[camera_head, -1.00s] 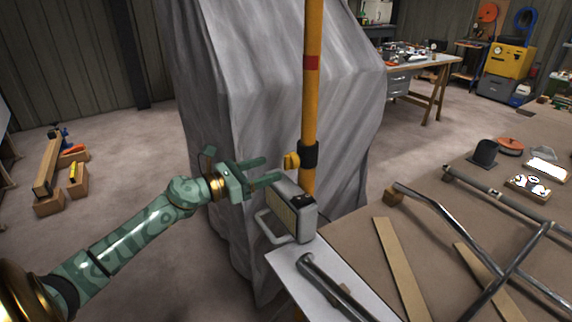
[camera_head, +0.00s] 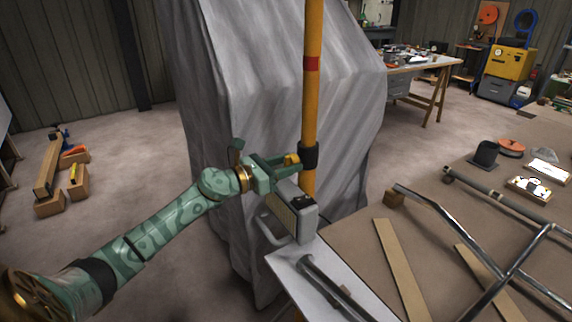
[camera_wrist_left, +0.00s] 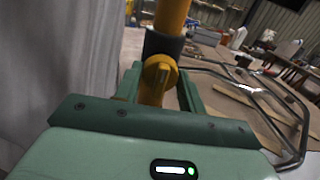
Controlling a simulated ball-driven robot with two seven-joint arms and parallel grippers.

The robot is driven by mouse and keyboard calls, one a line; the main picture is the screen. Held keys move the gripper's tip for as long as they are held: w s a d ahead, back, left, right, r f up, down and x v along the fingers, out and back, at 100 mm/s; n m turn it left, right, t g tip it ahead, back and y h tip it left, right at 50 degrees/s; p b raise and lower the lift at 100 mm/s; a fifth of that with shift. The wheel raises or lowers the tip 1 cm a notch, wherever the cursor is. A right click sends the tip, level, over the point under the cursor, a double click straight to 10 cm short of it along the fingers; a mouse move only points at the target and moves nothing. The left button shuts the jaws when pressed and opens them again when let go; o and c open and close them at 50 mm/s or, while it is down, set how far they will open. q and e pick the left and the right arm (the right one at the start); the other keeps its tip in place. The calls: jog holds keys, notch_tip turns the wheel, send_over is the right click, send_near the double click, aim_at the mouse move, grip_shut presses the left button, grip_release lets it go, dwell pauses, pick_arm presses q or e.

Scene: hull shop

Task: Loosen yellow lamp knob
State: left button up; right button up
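The yellow lamp knob (camera_head: 291,159) sticks out from a black collar (camera_head: 310,156) on the upright yellow pole (camera_head: 312,100). A grey lamp (camera_head: 302,217) with a pale panel is on the pole just below. My left gripper (camera_head: 284,163) is open at the knob, with its fingers level with it. In the left wrist view the knob (camera_wrist_left: 158,74) sits between the two green fingers, in front of the dark collar (camera_wrist_left: 163,45). Whether a finger touches the knob is hard to tell. My right gripper is not in view.
A large grey draped cover (camera_head: 250,90) stands close behind the pole and gripper. A bench (camera_head: 360,250) with metal tubing (camera_head: 500,215) and wood strips (camera_head: 402,270) lies to the right. Free floor (camera_head: 120,140) shows at the left.

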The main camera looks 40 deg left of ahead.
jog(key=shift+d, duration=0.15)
pick_arm(q)
jog(key=shift+r+n+p, duration=0.1)
jog(key=shift+n+p, duration=0.4)
jog(key=shift+n, duration=0.2)
jog(key=n+p, duration=0.2)
jog(key=n, duration=0.1)
jog(key=shift+r, duration=0.1)
jog(key=n+p, duration=0.2)
jog(key=n, duration=0.2)
jog(key=n+p, duration=0.2)
jog(key=n, duration=0.1)
jog(key=shift+n, duration=0.3)
jog(key=n+p, duration=0.3)
jog(key=n, duration=0.3)
jog(key=n+p, duration=0.2)
jog(key=n, duration=0.2)
jog(key=shift+f+n+p, duration=0.2)
jog(key=shift+n+p, duration=0.1)
jog(key=shift+n, duration=0.6)
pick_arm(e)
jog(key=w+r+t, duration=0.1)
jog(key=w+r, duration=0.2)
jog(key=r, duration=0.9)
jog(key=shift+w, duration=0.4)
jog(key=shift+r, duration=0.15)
